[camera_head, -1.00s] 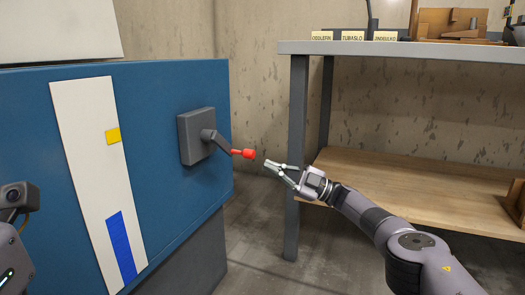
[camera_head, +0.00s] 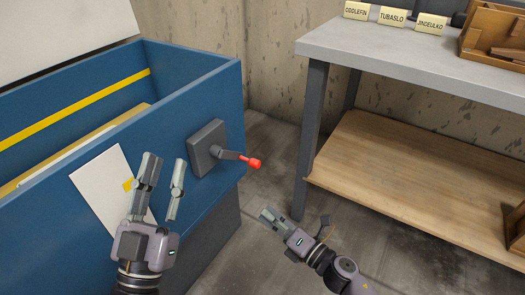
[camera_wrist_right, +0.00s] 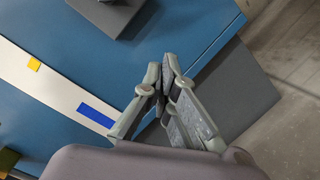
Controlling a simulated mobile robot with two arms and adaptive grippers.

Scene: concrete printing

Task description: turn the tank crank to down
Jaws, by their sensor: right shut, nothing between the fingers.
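The tank crank (camera_head: 231,155) sits on a grey mounting block (camera_head: 207,148) on the side of the blue tank (camera_head: 213,90). Its arm points right in the head view and ends in a red handle (camera_head: 254,163). My left gripper (camera_head: 164,168) is open and empty in front of the tank's side, left of the crank. My right gripper (camera_head: 268,216) is shut and empty, below the red handle and apart from it. In the right wrist view its fingertips (camera_wrist_right: 167,68) meet, and only part of a grey block (camera_wrist_right: 108,12) shows at the top; the red handle is not visible.
The tank has an open top. A white panel (camera_head: 98,190) with a yellow mark (camera_head: 128,185) is on its side, partly hidden by my left gripper; a blue mark (camera_wrist_right: 97,116) shows in the wrist view. A shelving table (camera_head: 400,55) with name cards stands right. Floor between is clear.

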